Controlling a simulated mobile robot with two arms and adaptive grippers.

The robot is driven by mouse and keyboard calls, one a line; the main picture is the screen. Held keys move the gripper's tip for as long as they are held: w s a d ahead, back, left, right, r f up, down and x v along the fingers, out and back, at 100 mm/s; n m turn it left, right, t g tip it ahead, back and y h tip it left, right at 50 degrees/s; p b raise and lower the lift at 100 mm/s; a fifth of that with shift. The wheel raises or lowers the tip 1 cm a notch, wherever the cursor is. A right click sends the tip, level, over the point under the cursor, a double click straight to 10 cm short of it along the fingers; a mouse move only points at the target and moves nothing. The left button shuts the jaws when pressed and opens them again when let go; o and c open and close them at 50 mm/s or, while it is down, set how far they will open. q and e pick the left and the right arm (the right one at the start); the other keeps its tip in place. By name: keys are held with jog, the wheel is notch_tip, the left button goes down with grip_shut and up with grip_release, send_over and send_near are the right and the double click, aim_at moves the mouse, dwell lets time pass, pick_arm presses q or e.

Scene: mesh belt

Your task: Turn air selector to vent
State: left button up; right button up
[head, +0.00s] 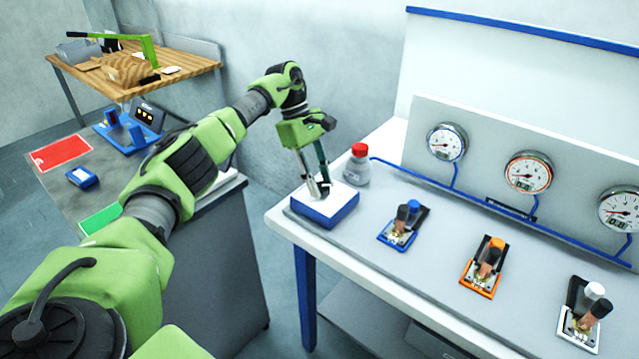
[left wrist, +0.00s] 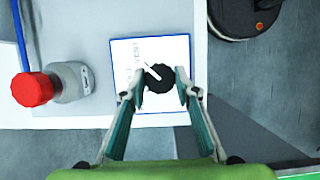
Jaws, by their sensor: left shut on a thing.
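The air selector is a box with a white top and blue sides (head: 325,208) at the near left corner of the white bench. In the left wrist view its white face (left wrist: 172,48) carries a round black knob (left wrist: 160,80) with a white pointer line. The pointer is tilted to the upper left of that view, toward lettering that seems to read VENT (left wrist: 136,52). My left gripper (head: 319,190) comes down from above and is shut on the knob, one finger on each side. The knob is mostly hidden in the head view. My right gripper is not in view.
A grey bottle with a red cap (head: 357,164) stands just behind the selector. Blue (head: 403,225), orange (head: 483,267) and white (head: 580,315) clamp-like fixtures sit along the bench. Several gauges (head: 447,143) are on the panel behind. A wooden table (head: 190,62) stands far left.

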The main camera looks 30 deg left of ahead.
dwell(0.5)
pick_arm(q)
jog(key=o, duration=1.1)
jog(key=v, duration=1.2)
jog(key=shift+d+r, duration=0.1)
